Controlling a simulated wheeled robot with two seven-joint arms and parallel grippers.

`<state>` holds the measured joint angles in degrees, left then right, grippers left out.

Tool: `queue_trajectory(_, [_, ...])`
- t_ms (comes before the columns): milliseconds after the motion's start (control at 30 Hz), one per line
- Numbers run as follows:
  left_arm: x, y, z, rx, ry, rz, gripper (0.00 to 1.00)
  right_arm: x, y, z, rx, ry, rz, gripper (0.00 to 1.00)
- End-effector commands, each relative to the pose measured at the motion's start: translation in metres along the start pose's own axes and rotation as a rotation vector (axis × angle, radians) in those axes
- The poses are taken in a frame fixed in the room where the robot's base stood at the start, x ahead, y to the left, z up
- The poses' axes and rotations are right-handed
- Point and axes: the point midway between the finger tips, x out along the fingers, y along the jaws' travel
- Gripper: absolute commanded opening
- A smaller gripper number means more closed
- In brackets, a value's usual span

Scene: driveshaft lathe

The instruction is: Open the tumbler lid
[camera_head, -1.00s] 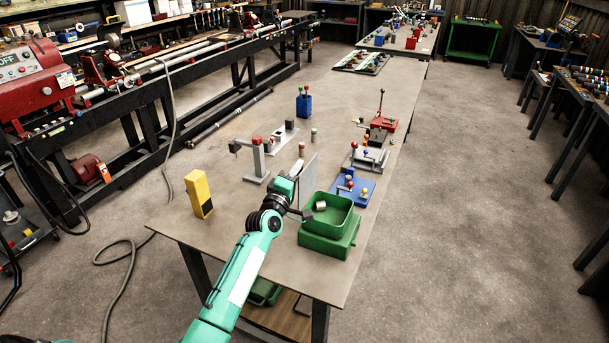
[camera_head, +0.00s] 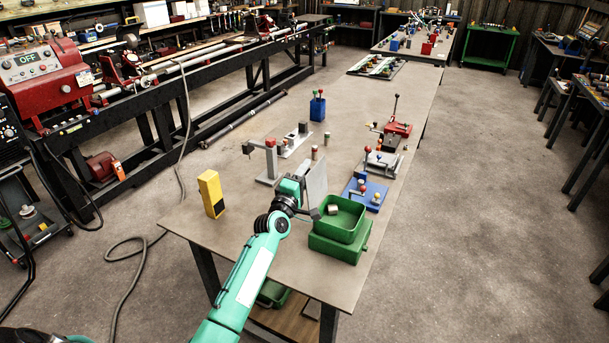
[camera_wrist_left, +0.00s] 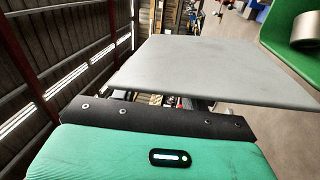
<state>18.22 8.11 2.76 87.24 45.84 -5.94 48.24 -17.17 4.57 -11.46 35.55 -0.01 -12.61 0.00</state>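The green tumbler (camera_head: 340,250) is a box on the near end of the bench, with an open top and a grey metal cylinder (camera_head: 333,209) inside. A flat grey plate (camera_head: 317,182), seemingly its lid, stands roughly upright at the tumbler's left side. My left gripper (camera_head: 306,208) is at this plate, just left of the tumbler. In the left wrist view the grey plate (camera_wrist_left: 215,68) fills the area in front of the gripper and hides the fingertips, so I cannot tell whether they grip it. The tumbler's green wall (camera_wrist_left: 278,35) shows at upper right. My right gripper is out of view.
A yellow block (camera_head: 211,194) stands left of my arm. A grey stand with a red top (camera_head: 270,160) is behind the plate. A blue fixture (camera_head: 366,195) and a red lever fixture (camera_head: 397,132) lie beyond the tumbler. The bench between is mostly clear.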

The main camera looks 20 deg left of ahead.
Motion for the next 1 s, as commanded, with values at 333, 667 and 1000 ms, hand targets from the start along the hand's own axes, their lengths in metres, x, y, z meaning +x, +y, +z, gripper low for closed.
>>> queue_trajectory(333, [-0.004, -0.001, 0.0, 0.0, 0.0, 0.0, 0.45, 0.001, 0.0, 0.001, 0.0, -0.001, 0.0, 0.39])
queue_trajectory(667, [-0.058, -0.003, 0.0, 0.0, 0.0, -0.001, 0.45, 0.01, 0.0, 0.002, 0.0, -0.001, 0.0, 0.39])
queue_trajectory(1000, [-0.119, -0.002, 0.0, 0.0, -0.001, -0.002, 0.45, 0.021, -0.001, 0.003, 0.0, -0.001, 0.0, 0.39])
